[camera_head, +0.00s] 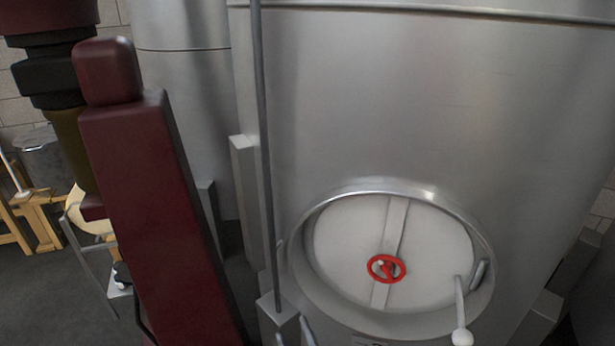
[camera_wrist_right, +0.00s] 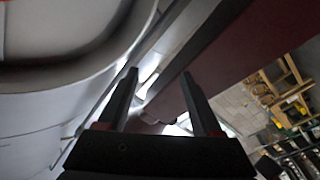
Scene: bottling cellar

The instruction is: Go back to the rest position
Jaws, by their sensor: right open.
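My right gripper (camera_wrist_right: 158,74) shows in the right wrist view, with its two dark fingers apart and nothing between them. In that view a pale, curved rim lies close on the left, and a dark red link of mine crosses the upper right. In the head view, dark red arm links of mine fill the left side in front of a steel tank (camera_head: 430,100). My left gripper is not in view.
A lever with a white knob (camera_head: 462,337) sticks out at the hatch's lower right. A thin upright pole (camera_head: 264,150) stands before the tank. Wooden furniture (camera_head: 36,212) stands at the far left, with open dark floor (camera_head: 50,290) before it.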

